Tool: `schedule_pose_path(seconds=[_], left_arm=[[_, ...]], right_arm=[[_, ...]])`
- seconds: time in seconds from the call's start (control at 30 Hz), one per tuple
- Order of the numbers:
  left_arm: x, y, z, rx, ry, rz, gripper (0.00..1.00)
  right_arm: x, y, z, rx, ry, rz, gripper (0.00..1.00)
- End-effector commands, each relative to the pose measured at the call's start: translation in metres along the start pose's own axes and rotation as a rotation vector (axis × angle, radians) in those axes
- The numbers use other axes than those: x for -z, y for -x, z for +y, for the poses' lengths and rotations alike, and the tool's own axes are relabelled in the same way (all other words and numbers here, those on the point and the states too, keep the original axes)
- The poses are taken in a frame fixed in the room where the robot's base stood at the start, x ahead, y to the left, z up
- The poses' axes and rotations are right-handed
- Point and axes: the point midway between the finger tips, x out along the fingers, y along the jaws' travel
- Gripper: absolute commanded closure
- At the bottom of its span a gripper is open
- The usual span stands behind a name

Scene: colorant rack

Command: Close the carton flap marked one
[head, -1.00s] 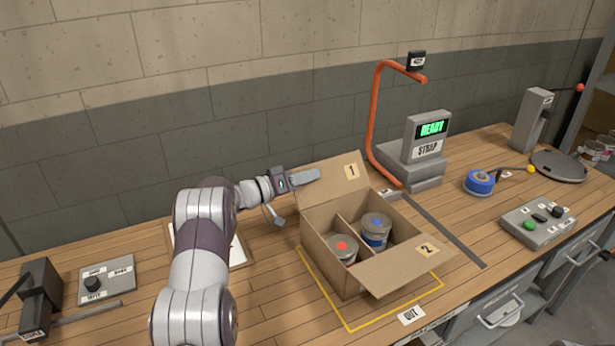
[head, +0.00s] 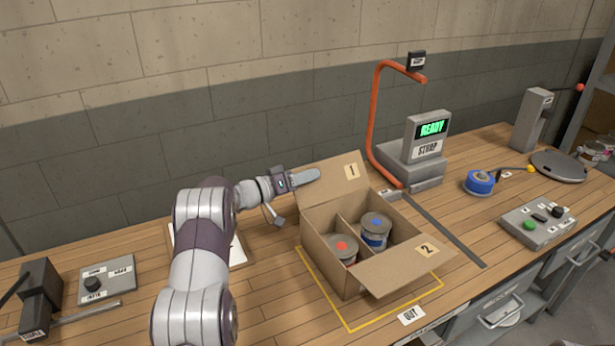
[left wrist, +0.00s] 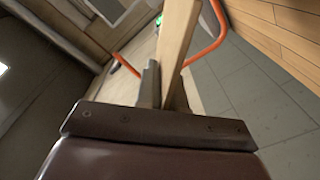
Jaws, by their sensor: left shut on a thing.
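The cardboard carton (head: 330,264) stands open on the bench inside a yellow outline. Its flap marked 1 (head: 336,181) is raised at the back, tilted outward. Its flap marked 2 (head: 405,270) is folded out at the front right. My left gripper (head: 306,177) is at the upper left edge of flap 1, shut on it. In the left wrist view the flap (left wrist: 176,45) shows edge-on at the fingers. Inside the carton are a can with a red dot (head: 342,247) and a can with a blue dot (head: 376,223), split by a divider. My right gripper is not in view.
A strap machine (head: 412,158) reading READY stands behind the carton, with an orange bent pipe (head: 372,115) close to flap 1. Blue tape (head: 479,182) and a button box (head: 538,224) are at right. A knob panel (head: 106,279) is at left.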

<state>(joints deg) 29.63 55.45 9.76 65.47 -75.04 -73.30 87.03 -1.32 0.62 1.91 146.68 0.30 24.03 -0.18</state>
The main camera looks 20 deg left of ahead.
Motion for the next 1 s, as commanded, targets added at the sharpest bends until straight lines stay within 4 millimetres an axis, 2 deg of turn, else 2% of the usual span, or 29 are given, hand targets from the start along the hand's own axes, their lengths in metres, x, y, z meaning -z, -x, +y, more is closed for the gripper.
schedule_pose_path(seconds=[0.47,1.0], left_arm=[[-0.001,0.0,0.002,0.001,-0.027,-0.001,1.0],[-0.007,0.0,0.028,0.0,-0.382,-0.002,1.0]], right_arm=[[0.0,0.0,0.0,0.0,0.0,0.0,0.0],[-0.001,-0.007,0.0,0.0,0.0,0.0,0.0]])
